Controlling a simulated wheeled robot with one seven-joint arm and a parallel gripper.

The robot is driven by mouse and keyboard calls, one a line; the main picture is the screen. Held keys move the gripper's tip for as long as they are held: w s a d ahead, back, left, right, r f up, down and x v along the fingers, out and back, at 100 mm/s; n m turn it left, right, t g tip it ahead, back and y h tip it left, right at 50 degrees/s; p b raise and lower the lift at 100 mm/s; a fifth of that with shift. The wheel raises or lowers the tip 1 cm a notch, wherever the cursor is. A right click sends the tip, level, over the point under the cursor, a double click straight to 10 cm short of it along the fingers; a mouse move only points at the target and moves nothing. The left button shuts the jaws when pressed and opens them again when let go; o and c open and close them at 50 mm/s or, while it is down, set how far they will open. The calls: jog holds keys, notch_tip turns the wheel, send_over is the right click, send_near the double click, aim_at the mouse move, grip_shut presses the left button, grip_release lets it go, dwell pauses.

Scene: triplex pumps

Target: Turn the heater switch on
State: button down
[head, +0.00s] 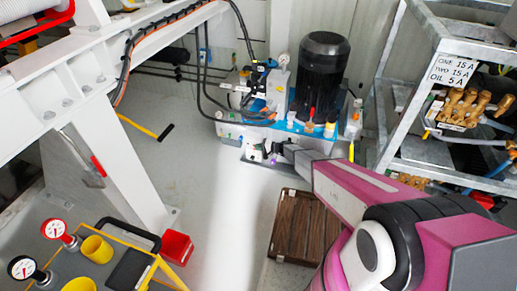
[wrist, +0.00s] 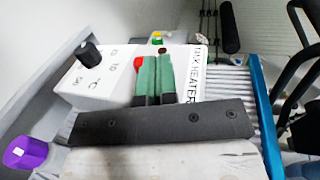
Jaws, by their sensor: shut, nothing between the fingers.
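The heater box (wrist: 105,75) is white, with a "TANK HEATER" label, a black dial (wrist: 90,53) marked in °C and a small green part (wrist: 158,37) at its far edge. A red part (wrist: 138,63) shows just left of my fingers; I cannot tell whether it is the heater switch. My gripper (wrist: 157,58) is shut and empty, its green fingers side by side over the box face, hiding part of it. I cannot tell whether they touch it. In the head view my gripper (head: 268,154) is low at the front of the pump unit.
A purple knob (wrist: 28,152) is at the lower left of the wrist view. A black motor (head: 322,70) stands on the pump unit. A grey metal frame (head: 395,90) is at right, a brown crate (head: 300,230) below my arm.

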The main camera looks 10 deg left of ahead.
jog(key=h, duration=0.1)
jog(key=a+h, duration=0.1)
jog(key=h, duration=0.1)
jog(key=shift+r, duration=0.55)
dwell(0.6)
